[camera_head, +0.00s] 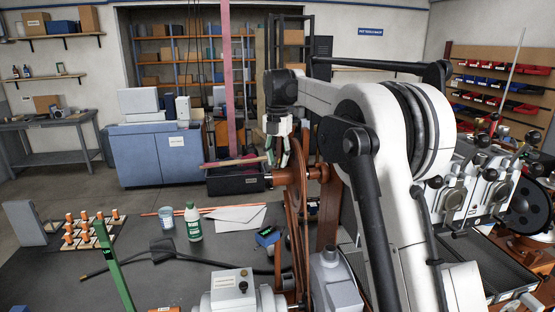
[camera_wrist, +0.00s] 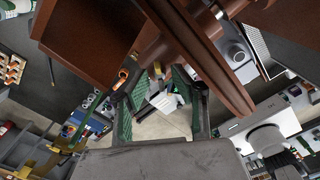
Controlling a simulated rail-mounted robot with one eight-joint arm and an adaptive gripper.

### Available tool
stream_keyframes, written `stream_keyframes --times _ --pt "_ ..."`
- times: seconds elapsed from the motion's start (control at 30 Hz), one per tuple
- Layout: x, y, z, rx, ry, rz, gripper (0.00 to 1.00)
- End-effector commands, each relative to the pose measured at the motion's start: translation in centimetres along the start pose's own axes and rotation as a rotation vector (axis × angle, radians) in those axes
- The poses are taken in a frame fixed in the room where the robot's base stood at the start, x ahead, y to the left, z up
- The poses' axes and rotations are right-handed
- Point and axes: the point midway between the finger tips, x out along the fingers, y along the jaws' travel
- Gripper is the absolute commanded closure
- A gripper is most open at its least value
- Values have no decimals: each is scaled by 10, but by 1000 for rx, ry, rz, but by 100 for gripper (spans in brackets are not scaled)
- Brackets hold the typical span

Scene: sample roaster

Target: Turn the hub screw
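My gripper (camera_head: 277,153) points down beside the upper part of a brown spoked wheel (camera_head: 302,185) in the head view. In the wrist view my gripper (camera_wrist: 155,82) has its two green-padded fingers apart, with no object visibly clamped between them. Large brown metal parts (camera_wrist: 205,55) cross the top of that view, close to the fingertips. A brown hub or shaft piece (camera_head: 288,175) shows just below the fingers in the head view. I cannot clearly pick out the hub screw in either view; it may be hidden or too small.
A dark bin (camera_head: 235,180) is behind the wheel. A green upright bar (camera_head: 113,265) stands at the front left. Roasting machinery (camera_head: 475,195) is at right.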

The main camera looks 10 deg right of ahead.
Motion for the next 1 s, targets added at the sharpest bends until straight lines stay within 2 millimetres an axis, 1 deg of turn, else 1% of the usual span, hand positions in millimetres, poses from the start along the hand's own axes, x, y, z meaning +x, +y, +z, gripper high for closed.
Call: stream_keyframes --times 0.07,0.23,0.67,0.87,1.0 --pt "0 0 0 0 0 0 77" --pt "0 0 0 0 0 0 100" --pt "0 0 0 29 0 0 100" --pt "0 0 0 124 0 0 100" --pt "0 0 0 234 0 0 100"
